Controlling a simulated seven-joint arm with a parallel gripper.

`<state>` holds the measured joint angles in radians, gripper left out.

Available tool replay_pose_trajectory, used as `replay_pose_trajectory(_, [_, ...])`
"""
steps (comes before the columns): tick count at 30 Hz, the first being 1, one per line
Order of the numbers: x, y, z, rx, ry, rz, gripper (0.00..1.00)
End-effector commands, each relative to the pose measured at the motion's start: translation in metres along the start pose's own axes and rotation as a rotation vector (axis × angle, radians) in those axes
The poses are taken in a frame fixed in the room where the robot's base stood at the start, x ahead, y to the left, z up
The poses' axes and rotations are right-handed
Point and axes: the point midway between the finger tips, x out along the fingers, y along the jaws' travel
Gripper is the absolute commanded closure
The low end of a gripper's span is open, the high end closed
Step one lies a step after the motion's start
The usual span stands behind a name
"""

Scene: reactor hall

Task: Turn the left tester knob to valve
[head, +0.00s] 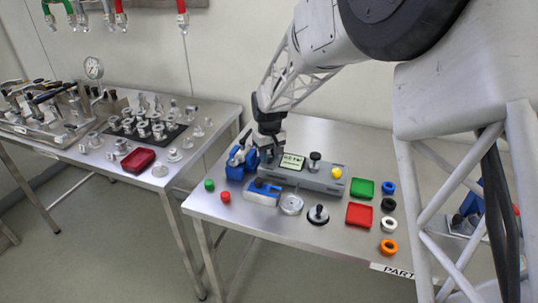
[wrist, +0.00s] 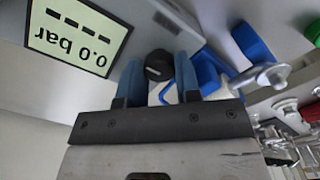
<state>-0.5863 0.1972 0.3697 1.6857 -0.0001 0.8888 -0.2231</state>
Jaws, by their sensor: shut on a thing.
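The tester is a grey box (head: 322,181) on the right-hand steel table, with a lit display (head: 292,161) on top. In the wrist view the display (wrist: 75,33) appears upside down and reads 0.0 bar with a row of dashes. My gripper (head: 268,151) is at the tester's left end. In the wrist view its blue fingers (wrist: 159,78) are shut on the left tester knob (wrist: 158,64), a black round knob with a short pale mark. Any position labels around this knob are hidden. The right tester knob (head: 315,157) is black and stands free beyond the display.
A blue holder (head: 237,170) stands just left of the tester.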

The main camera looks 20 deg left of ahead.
Motion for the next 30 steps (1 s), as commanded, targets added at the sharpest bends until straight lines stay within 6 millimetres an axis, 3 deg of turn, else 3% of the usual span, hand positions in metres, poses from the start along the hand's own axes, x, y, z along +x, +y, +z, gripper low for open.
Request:
replay_pose_trajectory(18, [-0.001, 0.0003, 0.0007, 0.574, 0.0, 0.0, 0.93])
replay_pose_trajectory(30, [-0.0005, 0.0002, 0.0006, 0.795, -0.001, 0.0, 0.93])
